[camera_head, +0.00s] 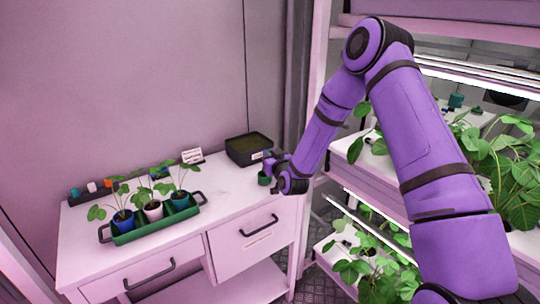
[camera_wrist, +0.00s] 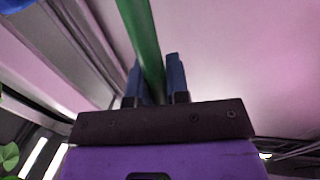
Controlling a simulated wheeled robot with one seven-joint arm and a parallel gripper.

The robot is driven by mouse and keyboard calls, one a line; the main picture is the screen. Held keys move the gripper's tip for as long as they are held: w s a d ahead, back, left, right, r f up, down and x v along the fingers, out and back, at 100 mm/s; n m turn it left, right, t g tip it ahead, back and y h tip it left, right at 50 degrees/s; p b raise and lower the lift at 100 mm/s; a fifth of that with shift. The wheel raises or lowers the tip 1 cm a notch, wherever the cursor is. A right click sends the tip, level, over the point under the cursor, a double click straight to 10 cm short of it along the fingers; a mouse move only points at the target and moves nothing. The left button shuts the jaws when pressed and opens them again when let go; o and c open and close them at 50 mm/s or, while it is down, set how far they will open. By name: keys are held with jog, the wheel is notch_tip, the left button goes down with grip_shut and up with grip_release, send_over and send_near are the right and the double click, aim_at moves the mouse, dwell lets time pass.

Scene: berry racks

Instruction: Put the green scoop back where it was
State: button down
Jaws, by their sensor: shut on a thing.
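The green scoop is held in my gripper. Its green handle (camera_wrist: 141,35) runs up between the two dark blue fingers in the wrist view, and its far end leaves the picture. In the head view a small dark green part of it (camera_head: 264,180) shows beside my gripper (camera_head: 270,166), over the right end of the white table near the black bin. My gripper (camera_wrist: 156,80) is shut on the handle. The clearance between scoop and tabletop cannot be told.
The white table (camera_head: 228,186) bears a green tray (camera_head: 153,229) with several potted seedlings. Behind are a dark holder (camera_head: 75,201) with small coloured items, a white card (camera_head: 192,156) and a black bin (camera_head: 230,155) of dark material. Plant racks (camera_head: 370,188) stand right. The tabletop between tray and bin is clear.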

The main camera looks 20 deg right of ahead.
jog(key=c, duration=1.1)
grip_release()
jog(key=s+d, duration=0.1)
jog(key=s, duration=1.1)
jog(key=s+d+r+n+g+h, duration=0.1)
jog(key=s+r+g, duration=0.25)
jog(key=r, duration=0.65)
jog(key=s+d+r+g, duration=0.25)
jog(key=s+r, duration=0.25)
jog(key=r, duration=0.4)
jog(key=s+d+r+m+g, duration=0.1)
jog(key=s+r+g, duration=0.2)
jog(key=s, duration=1)
jog(key=s+r+m+g+h, duration=0.1)
jog(key=s+r+g, duration=0.2)
jog(key=s, duration=1.1)
notch_tip(320, 180, up, 3)
jog(key=shift+s+d+r+g, duration=0.2)
jog(key=shift+d+g, duration=0.1)
jog(key=shift+d, duration=0.05)
